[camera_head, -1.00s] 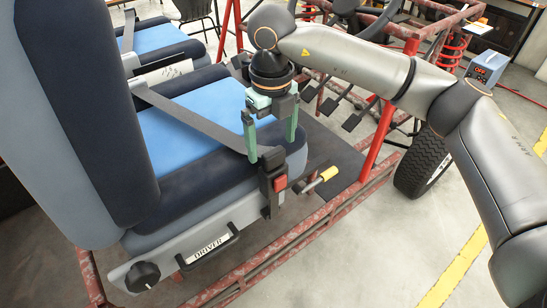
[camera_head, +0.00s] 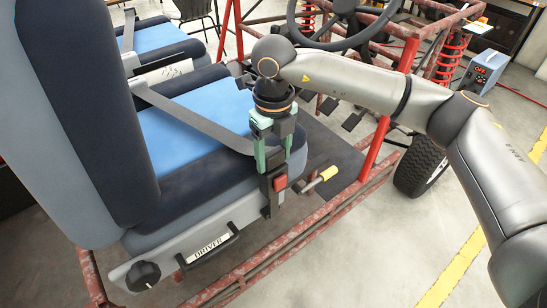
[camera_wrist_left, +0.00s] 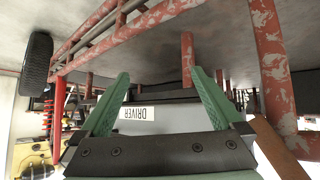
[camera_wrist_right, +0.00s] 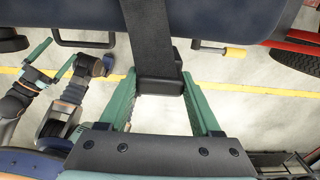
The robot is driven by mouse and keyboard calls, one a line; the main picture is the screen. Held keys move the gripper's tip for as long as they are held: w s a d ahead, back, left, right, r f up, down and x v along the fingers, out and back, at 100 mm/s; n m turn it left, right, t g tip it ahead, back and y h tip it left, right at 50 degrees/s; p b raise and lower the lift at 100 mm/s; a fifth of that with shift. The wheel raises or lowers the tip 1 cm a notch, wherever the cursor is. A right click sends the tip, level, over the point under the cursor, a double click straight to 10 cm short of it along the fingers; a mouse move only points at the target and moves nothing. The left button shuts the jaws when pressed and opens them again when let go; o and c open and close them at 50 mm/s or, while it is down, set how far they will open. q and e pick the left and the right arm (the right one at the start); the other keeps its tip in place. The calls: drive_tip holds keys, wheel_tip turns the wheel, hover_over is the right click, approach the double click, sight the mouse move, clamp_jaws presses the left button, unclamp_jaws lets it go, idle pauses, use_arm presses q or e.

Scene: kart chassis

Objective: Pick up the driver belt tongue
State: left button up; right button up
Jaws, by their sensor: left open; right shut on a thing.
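The driver belt's grey strap (camera_head: 195,118) crosses the blue driver seat (camera_head: 185,130) and ends at the dark belt tongue, which sits at the black buckle (camera_head: 268,195) with a red button (camera_head: 280,183). My right gripper (camera_head: 273,158) points down over the seat's near edge and is shut on the tongue. In the right wrist view the dark block at the strap's end (camera_wrist_right: 160,85) is between the green fingers; tongue and buckle are hard to tell apart there. My left gripper (camera_wrist_left: 160,76) is open and empty, near the DRIVER label (camera_wrist_left: 137,114).
A yellow-tipped lever (camera_head: 328,173) stands just right of the buckle. Red frame tubes (camera_head: 300,235) run along the near side. A steering wheel (camera_head: 345,25) and a front tyre (camera_head: 420,165) are farther right. The floor at the lower right is clear.

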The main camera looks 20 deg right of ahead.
drive_tip(key=c, duration=0.6)
